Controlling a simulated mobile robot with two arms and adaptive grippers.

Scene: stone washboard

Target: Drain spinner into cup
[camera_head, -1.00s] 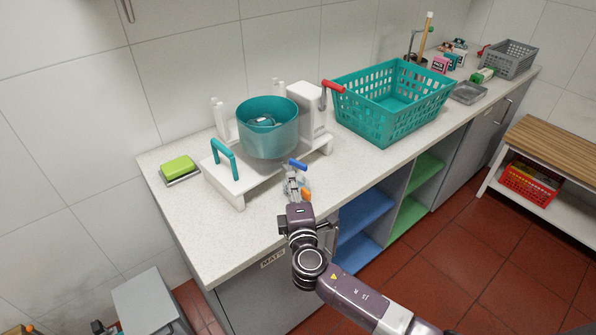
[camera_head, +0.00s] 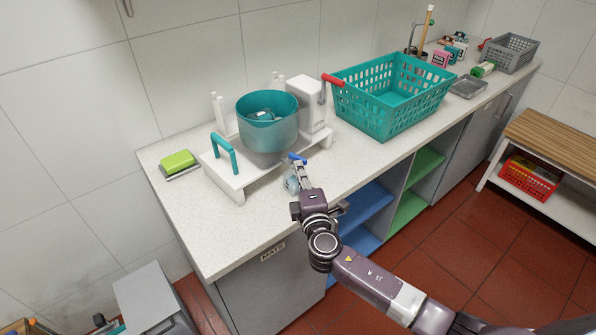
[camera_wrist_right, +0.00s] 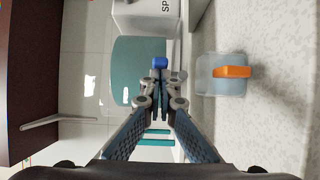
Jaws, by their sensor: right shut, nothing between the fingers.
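The spinner is a teal and translucent drum (camera_head: 268,122) on a white base (camera_head: 232,180), with a grey item inside. Its blue tap lever (camera_head: 296,157) is at the front right and shows as a blue knob in the right wrist view (camera_wrist_right: 159,63). The clear cup (camera_head: 291,185) stands on the counter below the tap, partly hidden by my right gripper (camera_head: 298,167). Its orange handle shows in the right wrist view (camera_wrist_right: 231,72). My right gripper is shut and empty, its fingertips (camera_wrist_right: 160,88) close to the knob; contact is unclear. My left gripper is not seen.
A green sponge (camera_head: 178,160) lies on a tray at the counter's left end. A teal basket (camera_head: 375,112) with a red handle stands right of the spinner. The counter (camera_head: 220,235) in front of the base is clear.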

